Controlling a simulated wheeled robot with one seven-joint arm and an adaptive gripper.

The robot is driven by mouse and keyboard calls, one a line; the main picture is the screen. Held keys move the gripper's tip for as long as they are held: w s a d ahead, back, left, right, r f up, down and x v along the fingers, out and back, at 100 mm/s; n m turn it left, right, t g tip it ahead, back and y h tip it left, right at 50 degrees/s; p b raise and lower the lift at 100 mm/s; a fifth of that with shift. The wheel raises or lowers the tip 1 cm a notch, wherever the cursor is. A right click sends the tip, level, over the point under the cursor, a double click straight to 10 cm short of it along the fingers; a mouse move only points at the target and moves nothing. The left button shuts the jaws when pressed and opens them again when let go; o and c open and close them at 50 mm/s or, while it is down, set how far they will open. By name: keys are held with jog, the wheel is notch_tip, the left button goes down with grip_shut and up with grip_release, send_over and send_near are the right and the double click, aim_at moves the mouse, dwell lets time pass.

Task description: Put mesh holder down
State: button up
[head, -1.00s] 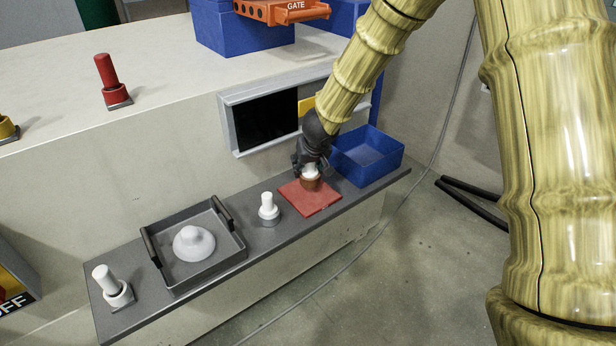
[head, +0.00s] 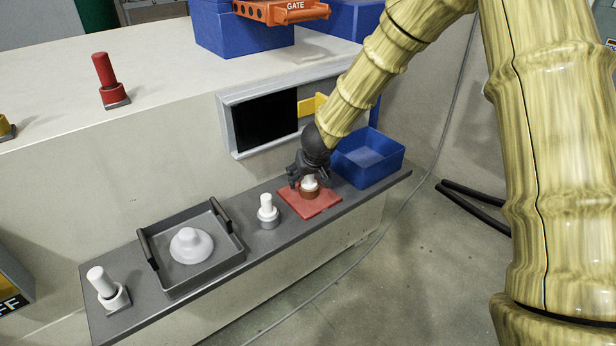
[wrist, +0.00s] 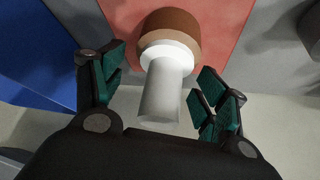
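The mesh holder (head: 309,190), a white handle on a brown round base, stands on the red mat (head: 322,203) on the grey shelf. In the wrist view the holder's white handle (wrist: 160,97) rises between my fingers, with its brown base (wrist: 172,32) on the red surface. My gripper (head: 309,180) is open around the handle; in the wrist view its green-padded fingers (wrist: 158,90) stand apart, with gaps on both sides of the handle. In the head view my gripper partly hides the handle's top.
A blue bin (head: 367,160) stands right of the mat. To the left are a white-handled piece (head: 268,212), a grey tray (head: 221,257) with a white domed piece (head: 191,245), and another white-handled piece (head: 108,290). A framed dark opening (head: 267,121) is behind.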

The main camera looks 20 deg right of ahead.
jog(key=shift+s+r, duration=0.1)
jog(key=shift+r, duration=0.25)
jog(key=p+v, duration=0.3)
jog(key=v, duration=0.8)
jog(key=shift+s+r+p, duration=0.15)
jog(key=shift+r+p, duration=0.05)
jog(key=shift+p, duration=0.15)
